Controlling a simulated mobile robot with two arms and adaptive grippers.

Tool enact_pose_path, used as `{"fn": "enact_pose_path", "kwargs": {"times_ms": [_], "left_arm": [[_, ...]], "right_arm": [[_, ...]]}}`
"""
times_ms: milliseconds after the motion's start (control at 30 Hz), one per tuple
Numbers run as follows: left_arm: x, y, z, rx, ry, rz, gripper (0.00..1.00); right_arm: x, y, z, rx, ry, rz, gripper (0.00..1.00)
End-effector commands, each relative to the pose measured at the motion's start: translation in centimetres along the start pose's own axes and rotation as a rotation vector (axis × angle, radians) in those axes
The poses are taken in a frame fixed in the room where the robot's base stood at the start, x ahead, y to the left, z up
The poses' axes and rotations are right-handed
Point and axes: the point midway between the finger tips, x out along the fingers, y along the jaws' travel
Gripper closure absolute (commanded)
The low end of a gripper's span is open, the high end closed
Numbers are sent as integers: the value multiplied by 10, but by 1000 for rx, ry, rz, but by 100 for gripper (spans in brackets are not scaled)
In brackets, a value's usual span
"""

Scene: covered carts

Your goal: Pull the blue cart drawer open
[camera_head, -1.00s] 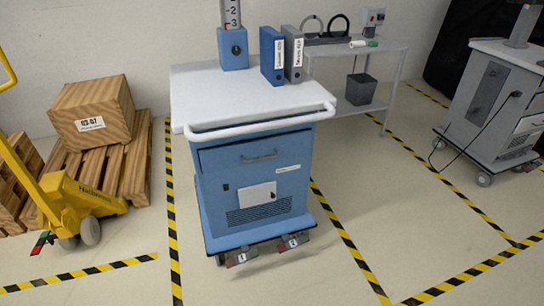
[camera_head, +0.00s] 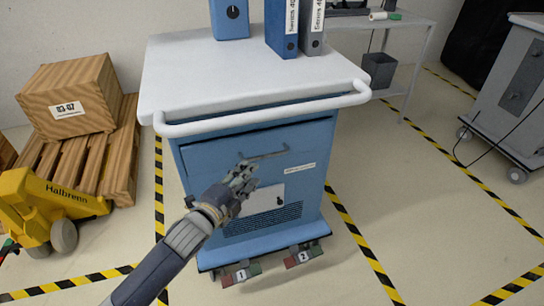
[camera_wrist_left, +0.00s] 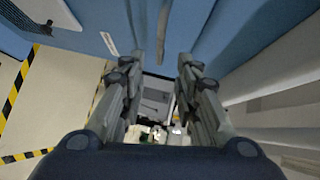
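The blue cart (camera_head: 325,165) stands in front of me in the head view, with a white top and a white push rail. The thin grey drawer handle (camera_head: 264,155) sits at the middle of the front. My left gripper (camera_head: 246,171) is at the handle's left end, just in front of it; contact cannot be told. In the left wrist view its two fingers (camera_wrist_left: 160,85) are apart beside the blue front (camera_wrist_left: 85,12), and the handle is not clearly visible between them. My right gripper is not in view.
The white rail (camera_head: 270,115) juts out above the drawer. Binders (camera_head: 282,28) stand on the cart top. A pallet with a wooden box (camera_head: 70,95) and a yellow pallet truck (camera_head: 45,205) are at left. A grey cart (camera_head: 510,100) is at right.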

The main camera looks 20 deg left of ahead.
Motion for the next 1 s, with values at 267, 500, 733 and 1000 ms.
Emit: {"fn": "enact_pose_path", "kwargs": {"times_ms": [267, 500, 733, 1000], "left_arm": [[40, 0, 1, -5, -1, -1, 70], [80, 1, 0, -6, -1, 0, 70], [101, 1, 0, -6, -1, 2, 70], [104, 1, 0, -5, -1, 2, 70]], "right_arm": [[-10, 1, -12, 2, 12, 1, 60], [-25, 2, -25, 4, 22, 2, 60], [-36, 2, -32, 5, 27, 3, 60], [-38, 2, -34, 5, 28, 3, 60]]}}
